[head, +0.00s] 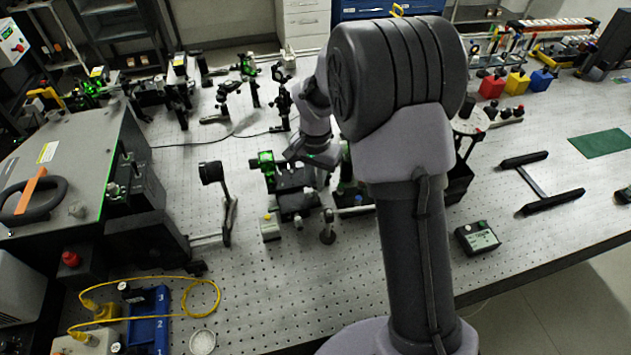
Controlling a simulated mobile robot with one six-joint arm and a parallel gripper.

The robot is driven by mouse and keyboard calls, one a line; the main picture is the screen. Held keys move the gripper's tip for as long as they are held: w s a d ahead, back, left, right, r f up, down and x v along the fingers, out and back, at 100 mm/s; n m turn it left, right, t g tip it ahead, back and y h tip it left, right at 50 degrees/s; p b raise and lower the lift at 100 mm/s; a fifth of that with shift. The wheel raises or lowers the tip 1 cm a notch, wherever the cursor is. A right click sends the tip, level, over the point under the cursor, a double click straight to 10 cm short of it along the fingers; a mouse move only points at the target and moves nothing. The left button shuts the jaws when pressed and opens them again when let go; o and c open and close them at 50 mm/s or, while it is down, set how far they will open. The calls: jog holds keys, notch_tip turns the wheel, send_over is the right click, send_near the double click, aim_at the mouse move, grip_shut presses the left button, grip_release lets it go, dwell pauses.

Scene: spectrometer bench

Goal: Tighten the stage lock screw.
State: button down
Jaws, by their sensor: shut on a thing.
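My gripper (315,172) is low over the black stage assembly (291,203) near the middle of the bench, in the head view. Its fingertips are small and partly lost against the dark parts. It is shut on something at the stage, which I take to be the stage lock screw. The screw itself cannot be made out, so I cannot tell how far it is turned. Green-lit optics sit on the left (266,160) of the stage, close to the gripper.
A dark post-mounted optic (211,173) stands left of the stage. A short post (327,228) and a small box (270,228) stand in front. A large black instrument (62,170) fills the left.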

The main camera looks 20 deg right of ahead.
jog(key=shift+m, duration=0.4)
jog(key=c, duration=1.4)
grip_release()
jog(key=shift+r, duration=0.1)
notch_tip(320, 180, up, 17)
jog(key=p, duration=0.4)
jog(key=shift+r+p, duration=0.15)
jog(key=shift+p, duration=0.15)
